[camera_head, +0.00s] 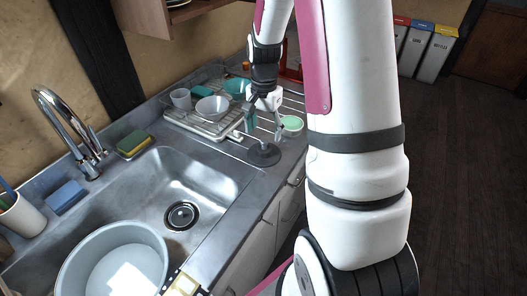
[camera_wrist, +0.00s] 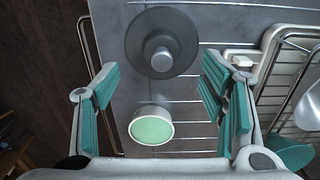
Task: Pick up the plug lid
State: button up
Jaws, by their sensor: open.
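The plug lid (camera_head: 263,154) is a dark grey round disc with an upright knob in its middle. It lies flat on the metal counter to the right of the sink basin. In the wrist view the plug lid (camera_wrist: 140,47) is at the top centre, beyond my fingertips. My gripper (camera_head: 264,130) is open, pointing down above the counter near the lid. In the wrist view my gripper (camera_wrist: 160,80) shows teal-padded fingers spread wide, with nothing between the pads. I cannot tell the exact height above the lid.
A small white round tub with a green top (camera_wrist: 152,128) stands close to my gripper. A drying rack (camera_head: 200,122) holds bowls and a cup. The sink basin (camera_head: 160,175) has a large grey tub (camera_head: 75,275) at its near left.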

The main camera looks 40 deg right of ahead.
aim_at(264, 141)
jog(key=shift+w+d+f, duration=0.1)
jog(key=shift+f, duration=1.4)
jog(key=shift+w+d+f, duration=0.1)
jog(key=shift+f, duration=1.35)
jog(key=shift+c, duration=0.2)
jog(key=c, duration=1.3)
